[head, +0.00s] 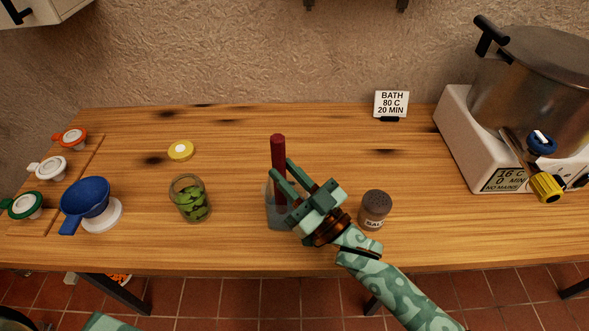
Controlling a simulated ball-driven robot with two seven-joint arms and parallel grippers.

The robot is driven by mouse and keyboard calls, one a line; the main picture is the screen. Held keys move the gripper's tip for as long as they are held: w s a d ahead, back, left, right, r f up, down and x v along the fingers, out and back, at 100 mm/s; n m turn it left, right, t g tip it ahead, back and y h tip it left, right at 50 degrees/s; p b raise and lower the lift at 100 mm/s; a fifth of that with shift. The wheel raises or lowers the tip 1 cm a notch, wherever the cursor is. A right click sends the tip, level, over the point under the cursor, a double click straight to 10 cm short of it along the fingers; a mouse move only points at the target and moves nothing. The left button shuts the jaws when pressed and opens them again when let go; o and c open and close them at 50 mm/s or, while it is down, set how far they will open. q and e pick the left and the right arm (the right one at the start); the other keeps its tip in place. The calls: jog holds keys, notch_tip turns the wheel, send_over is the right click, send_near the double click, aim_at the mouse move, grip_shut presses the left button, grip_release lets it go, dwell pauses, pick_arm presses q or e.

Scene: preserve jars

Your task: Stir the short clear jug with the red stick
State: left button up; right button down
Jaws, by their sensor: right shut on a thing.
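The red stick (278,152) stands nearly upright near the middle of the table in the head view. My right gripper (280,181) is shut on it partway down. The short clear jug (277,217) stands at the stick's lower end, partly hidden behind my right gripper. The stick's lower part shows within the jug's outline; whether its tip touches the bottom cannot be told.
A glass jar with green pieces (190,200) stands left of the jug, and a salt shaker (374,209) close to its right. A yellow lid (181,150), blue funnel (87,197) and clip-like lids (48,167) lie left. A large pot (530,85) stands right.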

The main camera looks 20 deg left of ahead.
jog(key=shift+w+d, duration=0.25)
jog(key=shift+d, duration=0.4)
pick_arm(q)
jog(key=shift+r, duration=0.1)
pick_arm(e)
jog(key=shift+r, duration=0.1)
